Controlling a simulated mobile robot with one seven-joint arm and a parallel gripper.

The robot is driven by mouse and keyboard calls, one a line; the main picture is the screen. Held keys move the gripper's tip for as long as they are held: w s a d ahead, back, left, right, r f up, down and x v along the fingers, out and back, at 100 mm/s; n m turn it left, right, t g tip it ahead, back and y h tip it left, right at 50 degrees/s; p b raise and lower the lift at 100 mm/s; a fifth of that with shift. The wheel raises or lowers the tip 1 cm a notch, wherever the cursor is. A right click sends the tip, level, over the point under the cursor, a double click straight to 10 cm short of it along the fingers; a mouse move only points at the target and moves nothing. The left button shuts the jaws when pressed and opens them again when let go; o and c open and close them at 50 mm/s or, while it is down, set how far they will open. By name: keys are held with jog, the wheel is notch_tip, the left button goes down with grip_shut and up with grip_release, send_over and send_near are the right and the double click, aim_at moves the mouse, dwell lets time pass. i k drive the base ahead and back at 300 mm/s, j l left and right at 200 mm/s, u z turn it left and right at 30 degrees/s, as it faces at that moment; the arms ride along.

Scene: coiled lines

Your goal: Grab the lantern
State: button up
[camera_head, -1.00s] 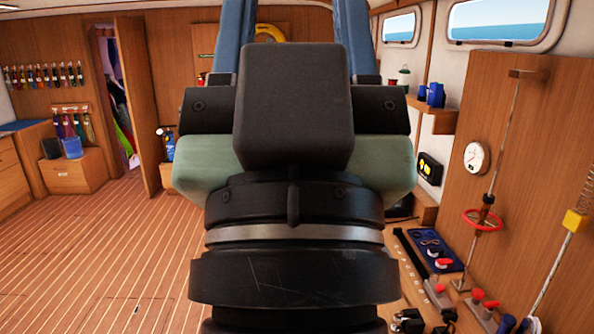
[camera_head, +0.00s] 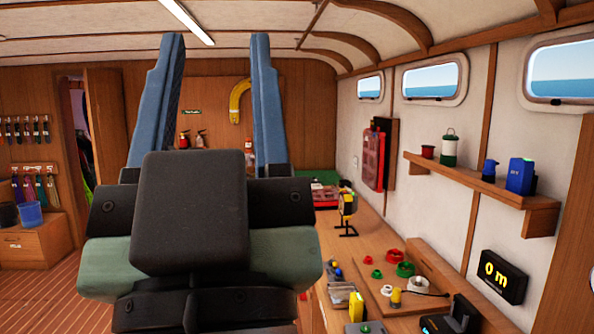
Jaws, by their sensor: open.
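The lantern (camera_head: 449,150), green and white with a wire handle on top, stands upright on the wooden wall shelf (camera_head: 462,178) at the right. It is in plain sight. My gripper (camera_head: 216,45) is in the left half of the view, its two blue fingers pointing up and spread wide apart. It is empty and appears left of the lantern, clear of it.
A small red pot (camera_head: 428,152) stands left of the lantern; a blue bottle (camera_head: 490,170) and a blue box (camera_head: 520,175) stand to its right. Below is a workbench with several small parts and a lamp on a stand (camera_head: 347,207). Open floor lies at left.

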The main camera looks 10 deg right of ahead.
aim_at(448, 157)
jog(key=i+z, duration=0.1)
jog(key=i, duration=0.4)
jog(key=i+j+z, duration=0.1)
jog(key=i, duration=0.45)
jog(key=i+j+z, duration=0.1)
jog(key=i, duration=0.4)
jog(key=i+j+z, duration=0.15)
jog(key=i+z, duration=0.25)
jog(key=i+j+z, duration=0.25)
jog(key=z, duration=0.2)
jog(key=i+j+z, duration=0.55)
jog(key=j+z, duration=0.3)
jog(key=i+j+z, duration=0.5)
jog(key=j, duration=0.3)
jog(key=i+j+z, duration=0.25)
jog(key=j, duration=0.2)
